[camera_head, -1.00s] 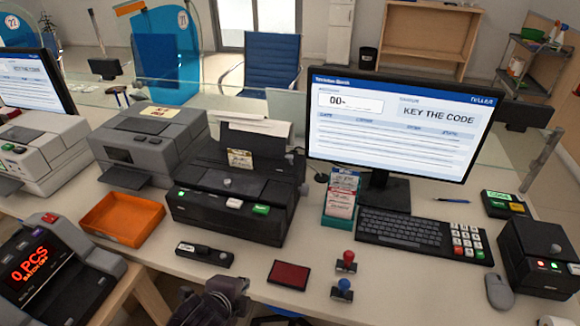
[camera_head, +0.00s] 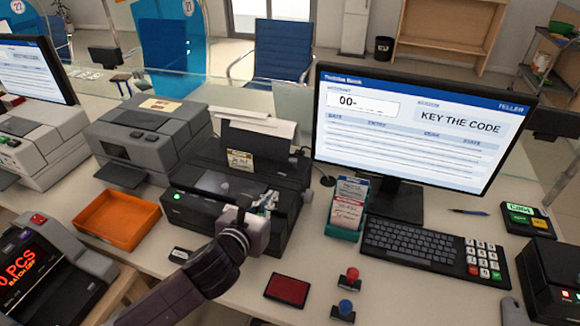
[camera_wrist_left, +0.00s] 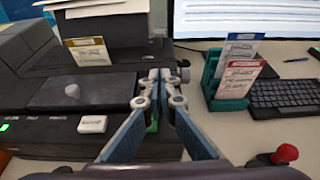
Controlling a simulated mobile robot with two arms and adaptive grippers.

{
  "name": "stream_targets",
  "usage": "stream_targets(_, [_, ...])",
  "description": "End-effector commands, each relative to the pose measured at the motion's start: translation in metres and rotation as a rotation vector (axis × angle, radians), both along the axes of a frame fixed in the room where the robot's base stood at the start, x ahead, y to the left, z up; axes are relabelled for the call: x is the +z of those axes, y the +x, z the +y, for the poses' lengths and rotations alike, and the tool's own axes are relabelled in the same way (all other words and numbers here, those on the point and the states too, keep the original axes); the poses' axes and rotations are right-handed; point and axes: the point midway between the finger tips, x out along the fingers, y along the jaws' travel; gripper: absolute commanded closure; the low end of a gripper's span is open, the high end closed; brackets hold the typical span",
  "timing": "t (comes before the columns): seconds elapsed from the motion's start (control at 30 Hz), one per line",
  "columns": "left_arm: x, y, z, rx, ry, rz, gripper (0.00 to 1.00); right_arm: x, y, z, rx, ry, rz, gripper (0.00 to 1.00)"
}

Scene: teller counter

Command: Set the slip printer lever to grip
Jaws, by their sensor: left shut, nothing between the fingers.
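The slip printer (camera_head: 190,212) is the black machine in the middle of the counter, with paper standing at its back. In the left wrist view (camera_wrist_left: 35,75) its flat top plate with a grey knob (camera_wrist_left: 86,92) and its white front button (camera_wrist_left: 92,124) show. A small dark knob or lever (camera_wrist_left: 184,70) sits at its right side, just right of and beyond my fingertips; I cannot read its setting. My left gripper (camera_head: 268,200) is shut and empty over the printer's right front part. Its fingertips (camera_wrist_left: 160,78) hide part of the right end and the green button. My right gripper is out of view.
A card holder (camera_head: 345,208) and the monitor (camera_head: 415,130) stand right of the printer. An orange tray (camera_head: 118,220) lies to its left. A red pad (camera_head: 288,289) and two stamps (camera_head: 349,279) lie in front. Bare counter is narrow around them.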

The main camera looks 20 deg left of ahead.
Motion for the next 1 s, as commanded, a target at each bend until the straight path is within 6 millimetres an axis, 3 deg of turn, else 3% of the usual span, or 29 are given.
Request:
stream_targets(0.47, [-0.001,0.006,0.0,-0.003,0.007,-0.002,1.0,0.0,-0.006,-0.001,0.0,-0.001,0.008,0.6])
stream_targets(1.0, [-0.027,0.083,-0.003,-0.001,0.005,-0.001,1.0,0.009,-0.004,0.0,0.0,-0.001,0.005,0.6])
